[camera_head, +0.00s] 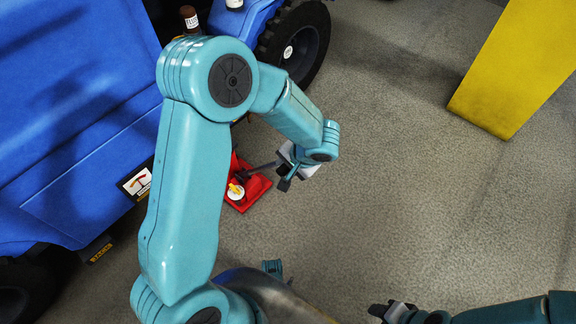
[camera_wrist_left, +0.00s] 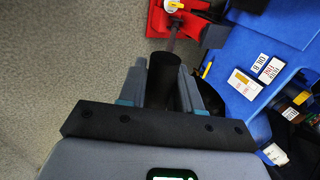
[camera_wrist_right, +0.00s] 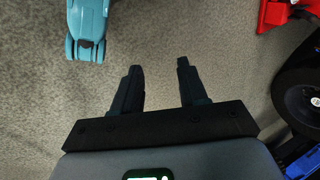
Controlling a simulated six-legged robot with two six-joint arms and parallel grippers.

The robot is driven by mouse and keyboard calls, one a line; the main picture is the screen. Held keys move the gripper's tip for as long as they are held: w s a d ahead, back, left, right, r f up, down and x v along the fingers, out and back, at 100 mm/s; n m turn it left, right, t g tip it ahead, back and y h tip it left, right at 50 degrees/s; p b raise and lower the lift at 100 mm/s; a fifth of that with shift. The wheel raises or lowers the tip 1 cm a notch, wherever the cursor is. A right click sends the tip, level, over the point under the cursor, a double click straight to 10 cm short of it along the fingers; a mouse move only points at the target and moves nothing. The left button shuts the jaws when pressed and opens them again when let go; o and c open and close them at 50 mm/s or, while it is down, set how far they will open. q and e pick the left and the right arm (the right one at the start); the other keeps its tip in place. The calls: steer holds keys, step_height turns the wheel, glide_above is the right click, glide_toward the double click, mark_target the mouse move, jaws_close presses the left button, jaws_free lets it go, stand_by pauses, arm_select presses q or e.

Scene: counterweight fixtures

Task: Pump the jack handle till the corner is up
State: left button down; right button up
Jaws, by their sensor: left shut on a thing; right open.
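The red jack (camera_head: 247,186) stands on the floor beside the blue vehicle (camera_head: 80,110), with a white and yellow knob (camera_head: 235,191) on it. Its dark handle (camera_head: 262,167) sticks out to the right. My left gripper (camera_head: 285,177) is shut on the handle's end. In the left wrist view the black grip of the handle (camera_wrist_left: 163,77) sits between the fingers, and the red jack (camera_wrist_left: 178,20) lies beyond. My right gripper (camera_wrist_right: 158,80) is open and empty over bare floor. The jack's far end by the vehicle is partly hidden by my left arm.
A black wheel (camera_head: 296,40) is on the vehicle's far corner, with bottles (camera_head: 190,18) on the vehicle near it. A yellow block or post (camera_head: 515,70) stands at the upper right. The grey floor (camera_head: 400,190) between is clear.

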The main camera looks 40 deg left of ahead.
arm_select(q)
steer(key=d+f+y+b, duration=0.2)
steer(key=d+f+b, duration=0.5)
steer(key=b, duration=0.3)
steer(key=shift+s+d+f+y, duration=0.3)
steer(key=shift+s+d+y, duration=0.1)
steer(key=shift+d, duration=0.35)
arm_select(e)
steer(key=w+d+f+t, duration=0.1)
steer(key=w+f, duration=0.4)
steer(key=f, duration=0.5)
steer(key=shift+d+f+t+h, duration=0.3)
steer(key=shift+d+t, duration=0.1)
steer(key=shift+d, duration=0.05)
arm_select(q)
steer(key=d+f+y+b, duration=0.1)
steer(key=d+f+y, duration=0.1)
steer(key=d+f, duration=0.4)
step_height(320, 180, down, 4)
steer(key=shift+s+d+r+y+b, duration=0.2)
steer(key=shift+s+r+y+b, duration=0.05)
steer(key=shift+y+b, duration=0.15)
arm_select(e)
steer(key=shift+f, duration=0.75)
